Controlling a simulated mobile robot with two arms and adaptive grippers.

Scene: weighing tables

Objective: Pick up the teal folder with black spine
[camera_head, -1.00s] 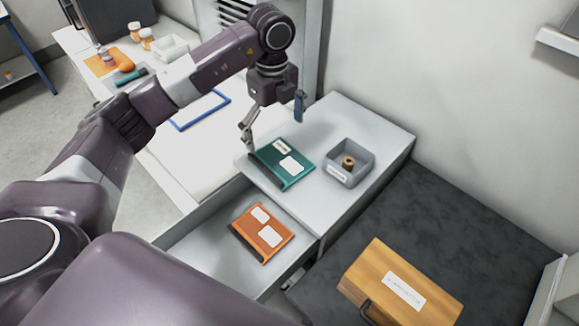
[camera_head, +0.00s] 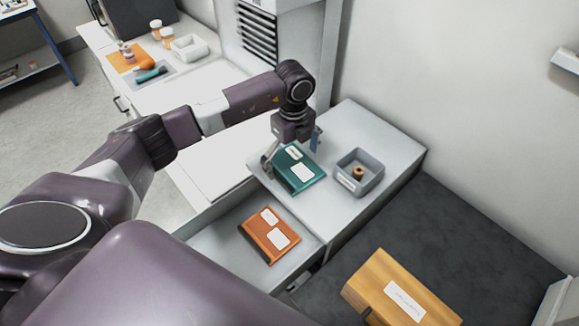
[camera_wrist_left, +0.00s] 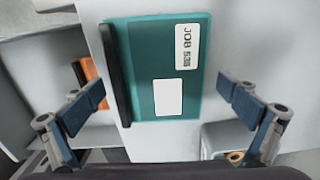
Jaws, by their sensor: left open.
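The teal folder (camera_head: 306,185) with a black spine and white labels lies flat on the white cabinet top in the head view. In the left wrist view the folder (camera_wrist_left: 180,100) fills the middle, its black spine on the left and a "JOB" label at its upper right. My left gripper (camera_head: 292,152) is open and empty above the folder's far part. In the left wrist view its two fingers (camera_wrist_left: 165,95) stand apart, one to each side of the folder's lower part. Their height above it is hard to tell. My right gripper is not in view.
A grey bin (camera_head: 345,181) holding a brown ring-like item stands right of the folder. An orange folder (camera_head: 255,246) lies in the open drawer (camera_head: 210,249) below. A wooden box (camera_head: 375,275) sits on the dark surface at the front right.

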